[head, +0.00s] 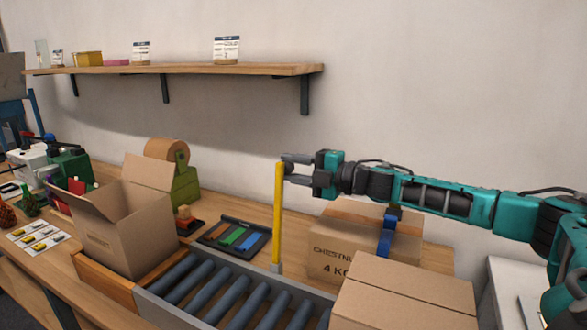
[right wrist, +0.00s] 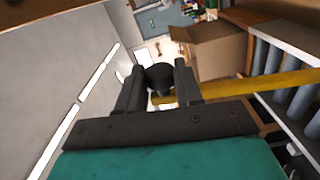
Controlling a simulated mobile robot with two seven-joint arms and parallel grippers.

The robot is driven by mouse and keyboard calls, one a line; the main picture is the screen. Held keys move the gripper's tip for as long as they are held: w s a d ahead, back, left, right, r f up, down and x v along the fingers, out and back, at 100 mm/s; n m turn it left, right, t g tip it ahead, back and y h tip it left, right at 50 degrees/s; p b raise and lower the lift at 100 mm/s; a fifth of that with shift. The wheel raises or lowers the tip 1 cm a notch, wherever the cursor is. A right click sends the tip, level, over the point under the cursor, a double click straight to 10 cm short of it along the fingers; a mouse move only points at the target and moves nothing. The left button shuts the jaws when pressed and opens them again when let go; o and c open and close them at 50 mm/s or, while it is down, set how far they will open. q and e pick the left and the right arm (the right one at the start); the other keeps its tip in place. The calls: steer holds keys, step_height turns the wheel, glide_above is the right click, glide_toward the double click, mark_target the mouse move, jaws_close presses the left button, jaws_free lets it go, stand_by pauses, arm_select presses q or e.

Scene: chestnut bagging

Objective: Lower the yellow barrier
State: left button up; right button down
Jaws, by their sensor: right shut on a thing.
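The yellow barrier (head: 278,215) is a thin bar that stands upright at the far edge of the roller conveyor (head: 215,290). Its foot sits in a small grey mount (head: 276,268). My right gripper (head: 284,168) comes in from the right and is shut on the barrier near its top end. In the right wrist view the yellow barrier (right wrist: 255,86) runs from the right to between the fingers (right wrist: 158,92), with a dark round part just beyond them. My left gripper does not show.
An open cardboard box (head: 125,230) stands left of the rollers. A closed box (head: 405,295) is at the front right, and a chestnut carton (head: 335,255) is behind it. A tray of coloured strips (head: 235,235) lies behind the rollers. A shelf (head: 190,70) hangs above.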

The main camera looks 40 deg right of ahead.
steer(key=shift+s+a+n+b, duration=0.3)
steer(key=shift+a+n+b, duration=0.1)
steer(key=shift+a+b, duration=0.15)
steer(key=s+a+n+b, duration=0.4)
steer(key=s+a+n, duration=0.1)
steer(key=a, duration=0.6)
steer(key=shift+s+f+n, duration=0.2)
steer(key=shift+s+n, duration=0.2)
steer(key=shift+n, duration=0.3)
